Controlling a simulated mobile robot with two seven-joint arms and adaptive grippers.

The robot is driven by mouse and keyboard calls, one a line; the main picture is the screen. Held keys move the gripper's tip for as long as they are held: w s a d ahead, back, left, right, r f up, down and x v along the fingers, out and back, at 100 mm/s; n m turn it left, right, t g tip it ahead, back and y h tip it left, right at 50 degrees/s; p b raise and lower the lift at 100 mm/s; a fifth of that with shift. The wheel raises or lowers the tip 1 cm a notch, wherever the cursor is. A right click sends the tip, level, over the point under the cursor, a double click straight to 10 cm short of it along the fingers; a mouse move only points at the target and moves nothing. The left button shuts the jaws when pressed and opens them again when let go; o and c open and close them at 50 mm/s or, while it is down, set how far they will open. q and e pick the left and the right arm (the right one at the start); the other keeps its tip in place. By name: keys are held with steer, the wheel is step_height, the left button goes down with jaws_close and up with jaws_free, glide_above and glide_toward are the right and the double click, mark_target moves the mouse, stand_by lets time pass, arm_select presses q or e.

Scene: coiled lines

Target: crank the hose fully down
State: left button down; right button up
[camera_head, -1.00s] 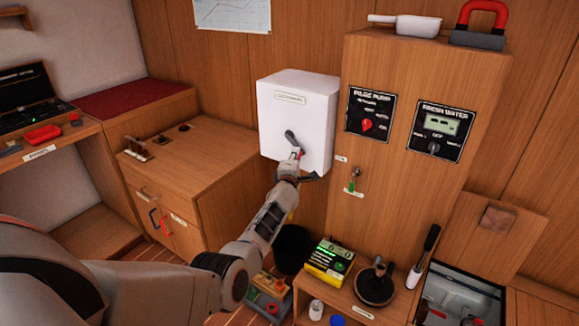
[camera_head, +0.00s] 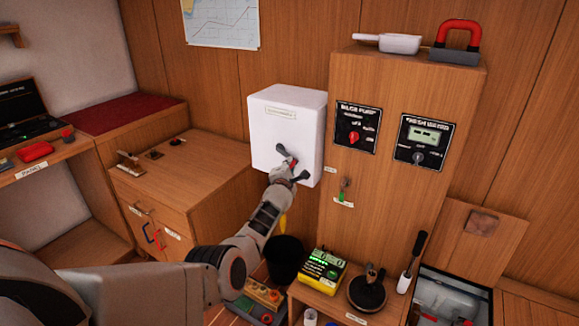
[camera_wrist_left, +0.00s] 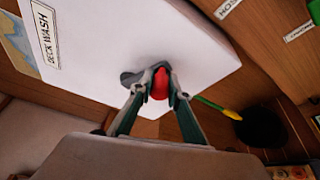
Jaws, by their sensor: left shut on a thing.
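The white deck wash box (camera_head: 287,128) hangs on the wooden wall; its label reads in the left wrist view (camera_wrist_left: 46,38). A dark crank arm (camera_head: 281,150) sticks out of its front face, and it also shows in the left wrist view (camera_wrist_left: 132,77). My left gripper (camera_head: 291,164) is shut on the crank's red knob (camera_wrist_left: 160,84), one finger on each side. A yellow hose end (camera_head: 283,222) hangs below the box, above a black bucket (camera_head: 285,257); the left wrist view shows its green and yellow length (camera_wrist_left: 217,108). My right gripper is not in view.
A cabinet (camera_head: 385,190) with pump and water panels stands close right of the box. A lower wooden cabinet (camera_head: 190,165) is to the left. A yellow-green device (camera_head: 322,266) sits on a low bench beside the bucket.

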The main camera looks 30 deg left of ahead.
arm_select(q)
steer(key=c, duration=1.9)
jaws_free()
steer(key=shift+w+r, duration=0.1)
steer(key=shift+r, duration=0.1)
steer(key=shift+w+d+f, duration=0.1)
steer(key=shift+f, duration=0.1)
